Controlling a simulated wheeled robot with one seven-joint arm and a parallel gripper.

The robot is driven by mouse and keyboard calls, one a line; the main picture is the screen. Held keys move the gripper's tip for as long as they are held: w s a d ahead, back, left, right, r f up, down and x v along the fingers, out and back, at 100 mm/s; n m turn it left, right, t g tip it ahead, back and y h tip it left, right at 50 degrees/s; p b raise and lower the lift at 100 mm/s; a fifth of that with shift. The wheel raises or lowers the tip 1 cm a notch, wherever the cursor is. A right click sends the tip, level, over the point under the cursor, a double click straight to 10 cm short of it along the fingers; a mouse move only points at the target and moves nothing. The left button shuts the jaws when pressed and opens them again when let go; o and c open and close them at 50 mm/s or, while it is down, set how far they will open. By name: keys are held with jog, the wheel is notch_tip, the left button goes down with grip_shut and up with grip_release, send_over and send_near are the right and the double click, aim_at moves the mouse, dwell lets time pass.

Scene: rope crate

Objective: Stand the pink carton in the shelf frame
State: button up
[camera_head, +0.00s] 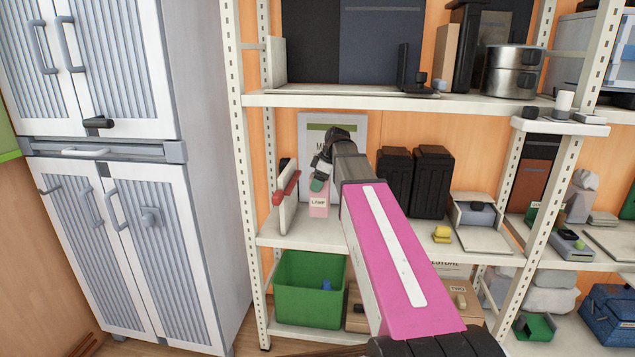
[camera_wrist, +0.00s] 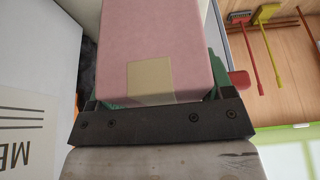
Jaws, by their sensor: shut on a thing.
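The pink carton (camera_head: 319,207) has a pale label reading "LAMP" and stands about upright over the middle board at the left end of the white shelf frame (camera_head: 243,150). I cannot tell whether its base touches the board. My gripper (camera_head: 322,180) is shut on its upper part from above. In the wrist view the carton (camera_wrist: 155,50) fills the space between the green finger pads of my gripper (camera_wrist: 155,95), with a tan patch on its near face. My arm hides part of the middle board to the right.
A white upright divider with a red piece (camera_head: 287,185) stands close left of the carton. A pale sign (camera_head: 345,125) stands behind it. Black containers (camera_head: 432,180) stand to the right. A green bin (camera_head: 309,290) is below, and the upper board (camera_head: 340,103) is overhead.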

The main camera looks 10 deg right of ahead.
aim_at(318, 198)
jog(key=shift+f, duration=0.1)
jog(key=shift+f, duration=3.35)
jog(key=o, duration=1.4)
jog(key=shift+c, duration=0.2)
jog(key=shift+v, duration=3.75)
